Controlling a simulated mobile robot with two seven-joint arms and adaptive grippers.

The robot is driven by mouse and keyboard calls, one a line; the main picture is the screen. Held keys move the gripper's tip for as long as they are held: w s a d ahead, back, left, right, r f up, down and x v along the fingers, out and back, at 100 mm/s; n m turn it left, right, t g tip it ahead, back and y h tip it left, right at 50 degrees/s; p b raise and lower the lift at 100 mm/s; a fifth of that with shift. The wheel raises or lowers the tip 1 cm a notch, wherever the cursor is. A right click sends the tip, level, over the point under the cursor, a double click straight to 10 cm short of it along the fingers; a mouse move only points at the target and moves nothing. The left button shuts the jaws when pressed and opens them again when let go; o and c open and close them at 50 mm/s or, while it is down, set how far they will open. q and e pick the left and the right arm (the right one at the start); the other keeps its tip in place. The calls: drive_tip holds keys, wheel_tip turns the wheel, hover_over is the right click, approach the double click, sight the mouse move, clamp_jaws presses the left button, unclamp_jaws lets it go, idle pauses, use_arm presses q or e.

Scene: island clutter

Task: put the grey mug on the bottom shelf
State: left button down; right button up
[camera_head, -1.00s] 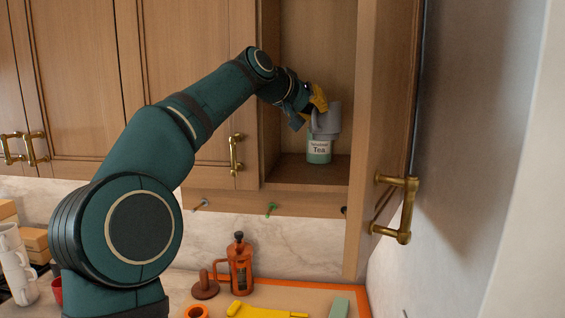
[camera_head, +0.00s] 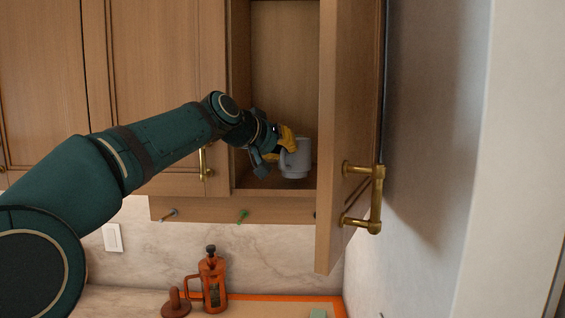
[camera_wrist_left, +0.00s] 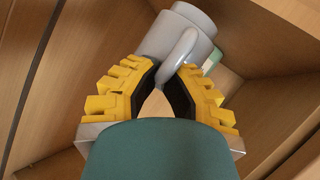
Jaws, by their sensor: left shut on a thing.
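The grey mug (camera_head: 298,162) is upright inside the open cabinet, low over the bottom shelf (camera_head: 247,182). I cannot tell whether its base touches the board. My left gripper (camera_head: 286,148) reaches in from the left with yellow fingers and is shut on the mug's handle. In the left wrist view the handle sits between the fingertips (camera_wrist_left: 165,80), and the mug's body (camera_wrist_left: 160,42) is just beyond them. A pale green tin (camera_wrist_left: 212,62) shows partly behind the mug there; the mug hides it in the head view. My right gripper is out of view.
The open cabinet door (camera_head: 342,120) with a brass handle (camera_head: 376,200) stands close on the right. Hooks (camera_head: 242,216) hang under the cabinet. An orange French press (camera_head: 212,282) and a brown knobbed object (camera_head: 176,304) stand on the counter below.

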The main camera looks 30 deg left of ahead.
use_arm(q)
wheel_tip(320, 180, down, 2)
drive_tip(key=shift+w+f, duration=0.1)
drive_tip(key=shift+f+b, duration=0.15)
drive_tip(key=shift+b, duration=0.2)
drive_tip(key=c, duration=1.1)
unclamp_jaws()
